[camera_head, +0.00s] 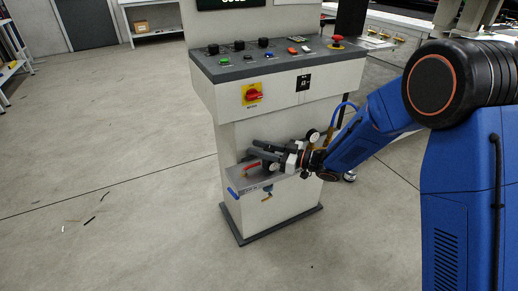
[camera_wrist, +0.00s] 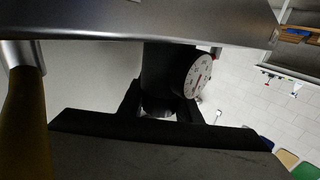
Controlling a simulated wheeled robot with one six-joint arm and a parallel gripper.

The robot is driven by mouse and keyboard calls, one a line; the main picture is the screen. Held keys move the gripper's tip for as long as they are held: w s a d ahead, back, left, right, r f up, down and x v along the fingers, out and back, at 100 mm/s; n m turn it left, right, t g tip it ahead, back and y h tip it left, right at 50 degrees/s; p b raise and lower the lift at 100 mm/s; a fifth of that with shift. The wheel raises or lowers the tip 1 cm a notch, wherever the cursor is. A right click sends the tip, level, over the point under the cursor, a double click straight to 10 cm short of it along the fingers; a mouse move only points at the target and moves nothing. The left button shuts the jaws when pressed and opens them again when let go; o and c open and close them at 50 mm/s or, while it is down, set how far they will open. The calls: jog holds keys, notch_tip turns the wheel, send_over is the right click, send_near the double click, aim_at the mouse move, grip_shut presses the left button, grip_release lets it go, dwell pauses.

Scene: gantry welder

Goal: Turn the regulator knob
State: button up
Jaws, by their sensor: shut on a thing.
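The regulator (camera_wrist: 165,62) shows in the wrist view as a dark round body with a white dial gauge (camera_wrist: 198,75) on its right side. My gripper (camera_wrist: 158,112) has its black fingers on either side of the regulator's lower end, where the knob is, and is shut on it. The knob is mostly hidden by the fingers and shadow. In the head view my gripper (camera_head: 256,152) reaches from the right to the front of the grey cabinet, above its low ledge. The regulator is largely hidden there behind the fingers and wrist.
The cabinet (camera_head: 226,137) carries a sloped panel with buttons and a red emergency stop (camera_head: 337,38). A red-and-yellow rotary switch (camera_head: 252,94) is above my gripper. A red handle (camera_head: 252,165) lies close below the fingers. Open floor (camera_head: 110,150) spreads to the left.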

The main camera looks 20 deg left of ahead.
jog(key=o, duration=1.1)
jog(key=shift+c, duration=0.2)
jog(key=d, duration=1.7)
jog(key=shift+d, duration=0.25)
jog(key=shift+w, duration=0.15)
